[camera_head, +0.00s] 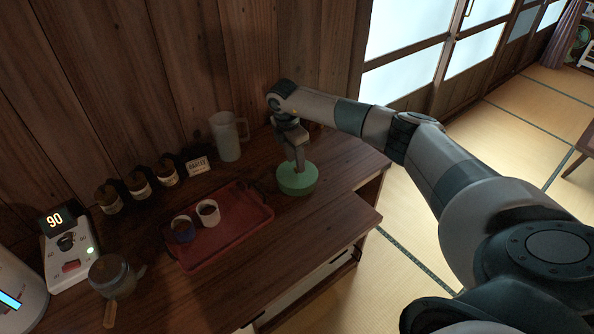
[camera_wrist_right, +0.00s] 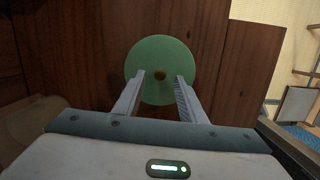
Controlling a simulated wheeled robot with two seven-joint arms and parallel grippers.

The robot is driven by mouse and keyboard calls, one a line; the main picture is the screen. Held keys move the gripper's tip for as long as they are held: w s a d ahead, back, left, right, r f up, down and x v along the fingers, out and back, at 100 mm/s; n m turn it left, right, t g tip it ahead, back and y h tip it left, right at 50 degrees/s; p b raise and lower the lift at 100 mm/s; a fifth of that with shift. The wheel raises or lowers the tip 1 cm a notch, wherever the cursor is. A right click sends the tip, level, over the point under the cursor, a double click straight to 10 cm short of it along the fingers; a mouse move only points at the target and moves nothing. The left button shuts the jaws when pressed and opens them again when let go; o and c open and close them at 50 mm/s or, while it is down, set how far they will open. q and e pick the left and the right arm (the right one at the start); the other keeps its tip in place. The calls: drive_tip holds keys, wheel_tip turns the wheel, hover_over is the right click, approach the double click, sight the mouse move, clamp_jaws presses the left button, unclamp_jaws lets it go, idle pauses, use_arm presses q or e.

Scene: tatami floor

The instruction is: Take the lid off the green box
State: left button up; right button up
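The green box (camera_head: 297,188) is round and stands on the wooden counter near its right end. Its flat green lid (camera_wrist_right: 160,50) fills the top of the wrist view, with a small brown knob (camera_wrist_right: 160,75) at its middle. The lid sits on the box. My right gripper (camera_head: 299,166) points down at the lid from above. In the wrist view the right gripper's two fingers (camera_wrist_right: 160,77) are apart, one on each side of the knob, with gaps between. My left gripper is not in view.
A red tray (camera_head: 243,231) with two cups is left of the box. A clear pitcher (camera_head: 226,138), a small sign (camera_head: 197,166) and several dark jars (camera_head: 139,186) line the wall. A device reading 90 (camera_head: 68,262) stands far left. The counter's front edge (camera_head: 335,247) is close.

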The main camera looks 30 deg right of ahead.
drive_tip(key=shift+d+f, duration=0.2)
drive_tip(key=shift+f, duration=1.05)
clamp_jaws()
